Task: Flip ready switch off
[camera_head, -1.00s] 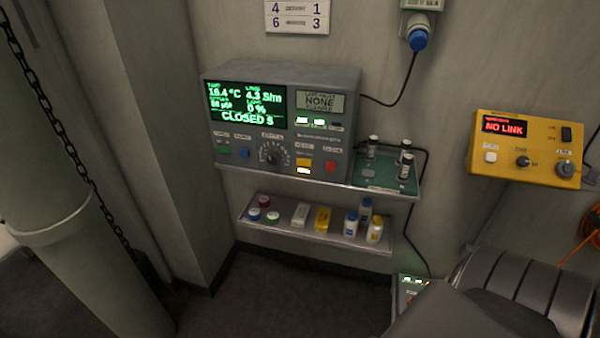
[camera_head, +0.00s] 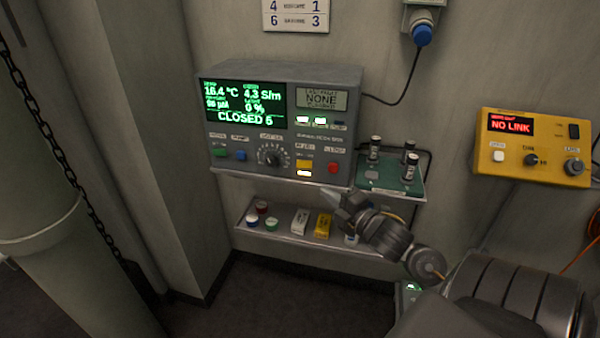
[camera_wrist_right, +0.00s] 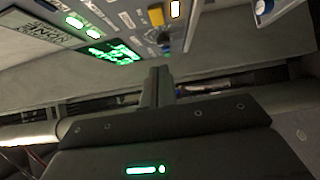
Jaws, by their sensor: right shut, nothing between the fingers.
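The grey control unit (camera_head: 225,132) stands on the upper shelf, with a lit green display reading "CLOSED", a round dial and coloured buttons. A yellow control (camera_head: 304,164) with a lit white indicator (camera_head: 304,173) sits low on its front, left of a red button (camera_head: 333,168). The small labels are too blurred to tell surely which control is the ready switch. My right gripper (camera_head: 342,207) is shut and empty, below and in front of the unit's lower right corner. In the right wrist view its shut fingers (camera_wrist_right: 158,85) point toward the panel, apart from the yellow control (camera_wrist_right: 156,15). My left gripper is out of view.
A green board (camera_head: 388,182) with several small cylinders stands right of the unit. The lower shelf (camera_head: 285,238) holds jars and boxes, close to my right gripper. A yellow box (camera_head: 545,137) reading "NO LINK" hangs at the right. The floor below is clear.

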